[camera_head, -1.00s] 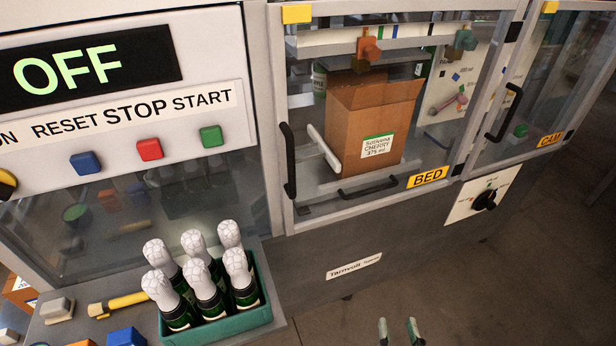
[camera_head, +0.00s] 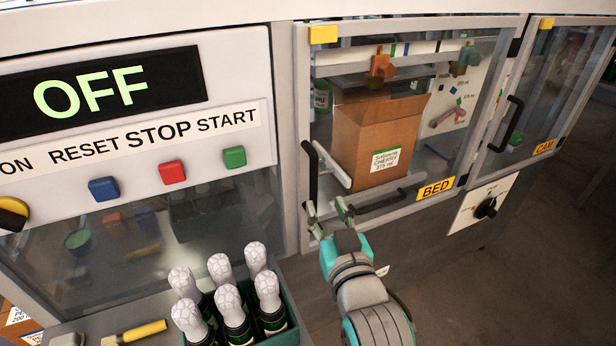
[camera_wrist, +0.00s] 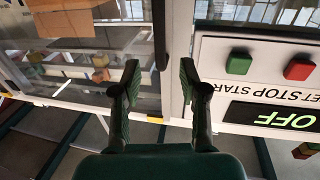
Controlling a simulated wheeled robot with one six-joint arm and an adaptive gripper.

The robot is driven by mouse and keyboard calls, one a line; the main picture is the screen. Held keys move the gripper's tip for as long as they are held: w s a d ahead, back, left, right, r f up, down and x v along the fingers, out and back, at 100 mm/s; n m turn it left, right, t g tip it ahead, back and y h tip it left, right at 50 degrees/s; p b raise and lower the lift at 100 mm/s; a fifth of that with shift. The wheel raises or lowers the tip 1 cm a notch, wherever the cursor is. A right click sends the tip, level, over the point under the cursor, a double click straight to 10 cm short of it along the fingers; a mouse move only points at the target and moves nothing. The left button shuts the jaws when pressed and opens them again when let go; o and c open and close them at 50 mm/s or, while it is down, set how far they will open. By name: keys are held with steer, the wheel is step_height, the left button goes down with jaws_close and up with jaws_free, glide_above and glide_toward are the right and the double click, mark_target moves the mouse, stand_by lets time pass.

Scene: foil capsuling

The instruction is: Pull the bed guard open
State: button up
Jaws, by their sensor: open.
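The bed guard (camera_head: 466,128) is a clear framed panel with a yellow BED label (camera_head: 436,189) at its lower right. It stands closed against the machine front. Its upright black handle (camera_head: 311,172) is on the left side of its frame. The handle also shows in the wrist view (camera_wrist: 159,32), ahead of and roughly between my fingertips. My gripper (camera_head: 327,208) is open and empty, just below the handle in the head view. I see no contact with the handle. In the wrist view my gripper (camera_wrist: 159,72) has its two fingers spread apart.
Behind the guard stands an open cardboard box (camera_head: 372,140). A control panel with an OFF display (camera_head: 90,92) is at left. A green crate (camera_head: 290,312) of foil-topped bottles sits below it, left of my arm. A CAM guard (camera_head: 560,90) and a dial (camera_head: 486,208) are at right.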

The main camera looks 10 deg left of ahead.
mark_target(315, 180)
steer(key=x, duration=1)
steer(key=shift+w, duration=0.15)
steer(key=shift+c, duration=0.2)
jaws_close()
